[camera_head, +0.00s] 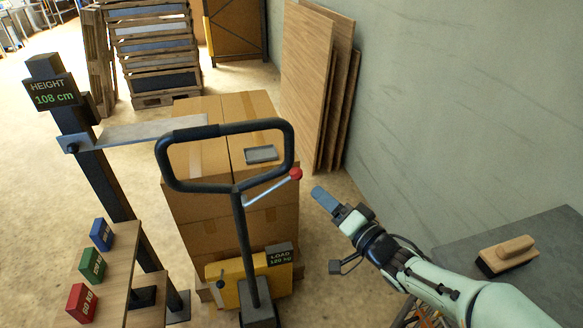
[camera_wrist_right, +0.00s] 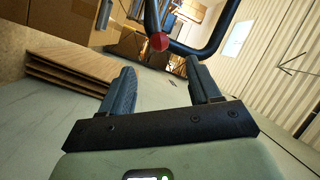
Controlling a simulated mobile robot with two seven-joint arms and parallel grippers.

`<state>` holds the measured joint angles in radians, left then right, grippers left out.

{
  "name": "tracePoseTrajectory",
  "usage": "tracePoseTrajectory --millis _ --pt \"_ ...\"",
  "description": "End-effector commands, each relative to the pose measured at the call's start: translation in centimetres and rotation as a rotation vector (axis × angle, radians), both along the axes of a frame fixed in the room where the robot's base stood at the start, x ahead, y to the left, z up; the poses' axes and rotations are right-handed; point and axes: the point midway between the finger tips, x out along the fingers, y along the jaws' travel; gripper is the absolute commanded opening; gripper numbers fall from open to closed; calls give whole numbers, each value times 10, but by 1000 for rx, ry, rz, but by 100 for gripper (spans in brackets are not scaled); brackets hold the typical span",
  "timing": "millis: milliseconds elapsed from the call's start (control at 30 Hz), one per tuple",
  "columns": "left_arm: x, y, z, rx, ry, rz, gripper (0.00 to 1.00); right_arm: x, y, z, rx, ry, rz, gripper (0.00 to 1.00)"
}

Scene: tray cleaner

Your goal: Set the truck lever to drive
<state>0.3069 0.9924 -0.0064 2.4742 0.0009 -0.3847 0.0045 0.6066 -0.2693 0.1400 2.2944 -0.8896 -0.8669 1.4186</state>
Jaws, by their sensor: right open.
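The pallet truck's black loop handle (camera_head: 224,128) stands upright in the middle of the head view, in front of stacked cartons. Its lever is a thin metal rod (camera_head: 266,189) with a red knob (camera_head: 296,174), angled up to the right from the handle's neck. My right gripper (camera_head: 320,192) is just right of and slightly below the knob, apart from it. In the right wrist view the knob (camera_wrist_right: 159,41) shows beyond and between the two open fingers (camera_wrist_right: 160,82), with nothing held. The lever's position markings cannot be seen. My left gripper is not in view.
Cartons (camera_head: 207,230) are stacked behind the handle. A height gauge post (camera_head: 92,150) and a wooden stand (camera_head: 120,270) with coloured blocks are at left. Boards (camera_head: 305,80) lean on the right wall. A brush (camera_head: 508,255) lies on a grey table (camera_head: 550,235).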

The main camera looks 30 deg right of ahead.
Motion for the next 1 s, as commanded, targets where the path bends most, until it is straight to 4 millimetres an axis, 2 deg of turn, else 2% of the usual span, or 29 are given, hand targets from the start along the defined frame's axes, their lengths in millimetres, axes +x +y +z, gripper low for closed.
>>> tracePoseTrajectory --millis 300,500,700,1000 --pt "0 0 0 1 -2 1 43 66 8 -2 4 1 1 62" --pt "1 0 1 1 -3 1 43 100 12 -1 3 0 1 62" --pt "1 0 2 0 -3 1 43 117 14 0 1 -1 1 62" --pt "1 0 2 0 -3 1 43 119 15 -1 1 0 0 62"
